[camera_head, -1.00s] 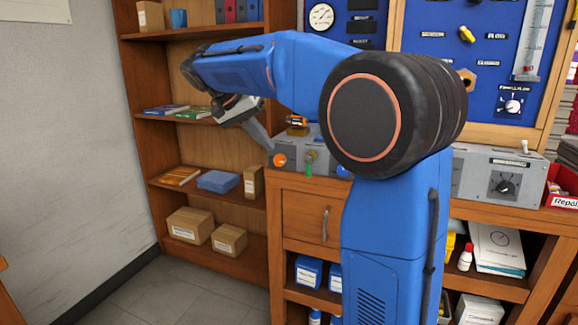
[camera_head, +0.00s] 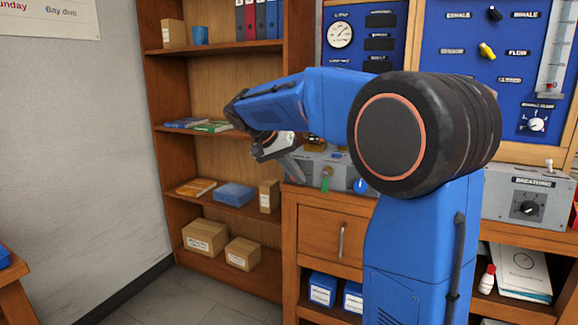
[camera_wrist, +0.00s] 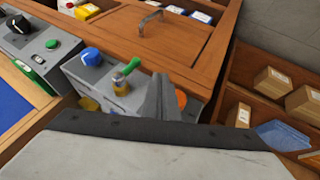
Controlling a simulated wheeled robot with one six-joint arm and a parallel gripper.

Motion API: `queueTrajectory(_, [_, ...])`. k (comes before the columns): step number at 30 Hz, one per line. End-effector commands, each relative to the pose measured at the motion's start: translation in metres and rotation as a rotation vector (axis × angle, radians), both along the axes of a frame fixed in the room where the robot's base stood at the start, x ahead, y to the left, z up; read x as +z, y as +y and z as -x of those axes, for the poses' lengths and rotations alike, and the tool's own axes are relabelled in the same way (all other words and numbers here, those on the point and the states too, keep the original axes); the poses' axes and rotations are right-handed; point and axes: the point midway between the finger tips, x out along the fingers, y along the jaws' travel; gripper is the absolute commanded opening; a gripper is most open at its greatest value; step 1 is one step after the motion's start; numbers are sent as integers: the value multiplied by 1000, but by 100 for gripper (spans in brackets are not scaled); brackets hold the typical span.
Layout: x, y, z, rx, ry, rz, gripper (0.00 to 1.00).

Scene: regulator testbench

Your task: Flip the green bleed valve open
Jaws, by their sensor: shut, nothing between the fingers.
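The green bleed valve lever (camera_head: 326,181) hangs down from a fitting on the front of a grey box (camera_head: 340,177) on the wooden bench. In the wrist view the green lever (camera_wrist: 130,65) sticks out from a brass body (camera_wrist: 120,84). My gripper (camera_head: 300,178) is shut and empty, just left of the lever in the head view. In the wrist view my shut fingers (camera_wrist: 162,82) stand right of the lever, with a small gap seeming to show. The orange knob (camera_wrist: 181,99) is partly behind the fingers; in the head view my gripper hides it.
A blue knob (camera_head: 361,185) sits on the other side of the lever; it also shows in the wrist view (camera_wrist: 91,56). A drawer handle (camera_head: 341,240) is below. A bookshelf (camera_head: 217,150) stands at the left. A grey breathing unit (camera_head: 527,195) sits right on the bench.

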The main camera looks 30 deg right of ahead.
Motion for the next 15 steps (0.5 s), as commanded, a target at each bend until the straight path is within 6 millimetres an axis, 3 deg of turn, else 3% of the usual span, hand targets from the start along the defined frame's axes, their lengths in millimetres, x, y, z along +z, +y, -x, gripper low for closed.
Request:
queueTrajectory(3, [-17, -13, 1, -2, 1, 0, 0])
queueTrajectory(15, [-13, -40, 26, 0, -1, 1, 0])
